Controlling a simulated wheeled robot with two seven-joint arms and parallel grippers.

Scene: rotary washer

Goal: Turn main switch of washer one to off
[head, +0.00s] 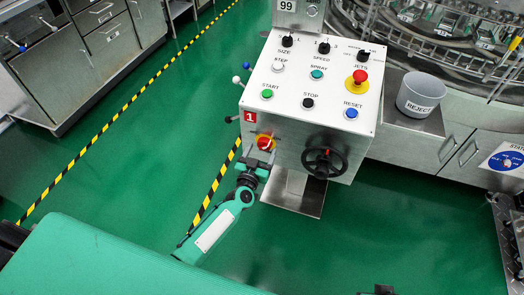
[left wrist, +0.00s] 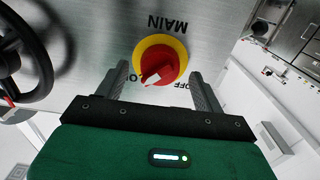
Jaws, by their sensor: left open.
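The main switch (head: 264,144) is a red knob on a yellow ring on the front of washer one's control box (head: 345,90), beside a red "1" label. In the left wrist view, the switch (left wrist: 160,62) appears upside down under the word MAIN. The knob's white tip points to the lower left there, away from the OFF label and nearer a partly hidden label. My left gripper (left wrist: 159,70) is open, with one finger on each side of the knob and visible gaps between. In the head view, my left gripper (head: 262,163) is just below the switch.
A black handwheel (head: 324,162) sits right of the switch on the same front panel. Buttons and knobs cover the box's top. A REJECT bin (head: 420,94) stands to the right. The green floor (head: 120,170) to the left is clear.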

